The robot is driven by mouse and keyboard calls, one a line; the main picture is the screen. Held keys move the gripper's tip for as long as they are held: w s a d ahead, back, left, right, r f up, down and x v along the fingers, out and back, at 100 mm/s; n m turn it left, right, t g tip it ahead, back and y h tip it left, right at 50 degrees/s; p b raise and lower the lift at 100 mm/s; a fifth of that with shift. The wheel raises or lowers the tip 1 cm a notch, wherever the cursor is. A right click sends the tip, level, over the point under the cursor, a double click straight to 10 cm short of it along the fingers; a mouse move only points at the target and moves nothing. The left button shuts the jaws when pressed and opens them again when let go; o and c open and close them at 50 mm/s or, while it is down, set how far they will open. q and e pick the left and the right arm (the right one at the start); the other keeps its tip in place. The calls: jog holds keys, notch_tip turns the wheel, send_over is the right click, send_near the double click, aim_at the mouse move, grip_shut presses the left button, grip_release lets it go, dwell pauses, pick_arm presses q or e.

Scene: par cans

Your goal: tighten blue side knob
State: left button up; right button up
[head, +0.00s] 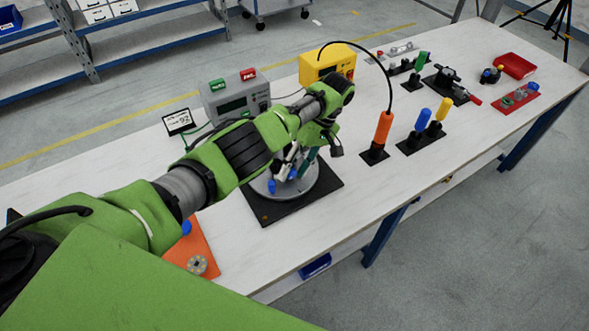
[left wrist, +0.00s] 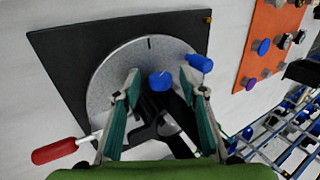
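A round grey disc (left wrist: 105,88) with a black fixture sits on a black square base (left wrist: 70,60); the base also shows in the head view (head: 325,200). In the left wrist view one blue knob (left wrist: 160,81) shows between my fingers. A second blue knob (left wrist: 201,64) sticks out sideways near the disc's rim, just outside the right finger; it also shows in the head view (head: 271,187). My left gripper (left wrist: 160,72) is open over the disc, teal fingers on either side of the first knob. I cannot tell whether they touch it. My right gripper is not in view.
A red handle (left wrist: 54,151) sticks out beside the disc. An orange panel (head: 205,250) with knobs lies near it. A grey meter box (head: 235,98), a yellow box (head: 327,63) and an upright orange-handled tool (head: 383,128) stand on the white table. The table's front middle is clear.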

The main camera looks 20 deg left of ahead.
pick_arm(q)
jog(key=v, duration=0.7)
jog(key=shift+r, duration=0.2)
jog(key=shift+w+d, duration=0.1)
